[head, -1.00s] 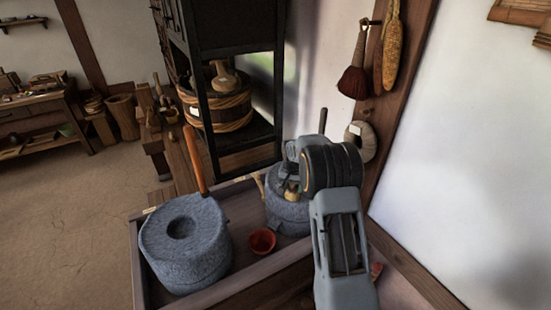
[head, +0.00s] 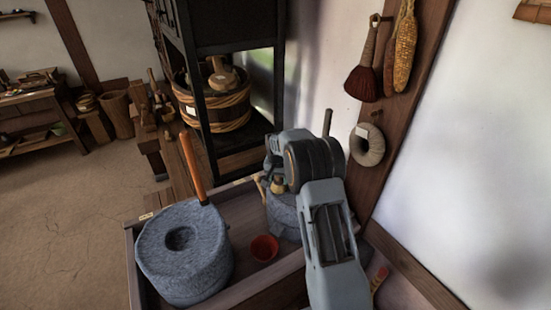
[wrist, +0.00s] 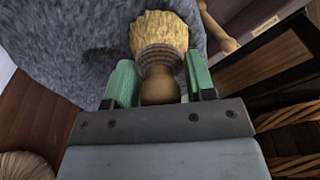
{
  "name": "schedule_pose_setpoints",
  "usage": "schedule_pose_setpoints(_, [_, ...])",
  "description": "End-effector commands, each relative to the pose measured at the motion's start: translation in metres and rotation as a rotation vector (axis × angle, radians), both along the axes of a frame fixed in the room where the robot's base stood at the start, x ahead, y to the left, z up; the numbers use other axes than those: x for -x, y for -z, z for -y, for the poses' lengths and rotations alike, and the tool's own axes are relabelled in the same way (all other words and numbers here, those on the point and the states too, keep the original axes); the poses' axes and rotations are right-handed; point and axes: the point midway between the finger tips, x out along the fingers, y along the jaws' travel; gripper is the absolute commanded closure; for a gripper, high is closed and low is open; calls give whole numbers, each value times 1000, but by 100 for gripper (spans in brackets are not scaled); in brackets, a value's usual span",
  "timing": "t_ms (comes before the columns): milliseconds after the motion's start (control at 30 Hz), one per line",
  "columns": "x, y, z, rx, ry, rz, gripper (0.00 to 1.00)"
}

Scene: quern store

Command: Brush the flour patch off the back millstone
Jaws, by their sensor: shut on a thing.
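The back millstone (head: 284,217) is a grey stone at the far end of the wooden trough, partly hidden behind my arm. My gripper (wrist: 160,82) has green finger pads and is shut on a brush with tan bristles (wrist: 158,30) and a round wooden handle (wrist: 160,88). In the head view the brush (head: 277,186) is above the back millstone. In the wrist view the bristles lie in front of the grey stone surface (wrist: 75,45); I cannot tell whether they touch it. I cannot make out the flour patch in either view.
The front millstone (head: 205,262), with an orange upright handle (head: 193,165), sits in the trough (head: 133,265). A red bowl (head: 264,247) stands between the stones. A dark rack (head: 203,110) stands behind. A dark red brush (head: 363,80) and a ring (head: 367,145) hang on the right.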

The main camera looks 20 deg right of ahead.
Motion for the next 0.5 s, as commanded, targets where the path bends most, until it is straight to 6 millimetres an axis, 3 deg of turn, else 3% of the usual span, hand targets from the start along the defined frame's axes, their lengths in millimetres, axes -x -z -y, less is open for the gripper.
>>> schedule_pose_setpoints(133, [-1,-6,-2,0,0,-1,72])
schedule_pose_setpoints(200, [-2,-27,-2,0,1,4,72])
schedule_pose_setpoints(500, [-1,-52,-4,0,-2,0,72])
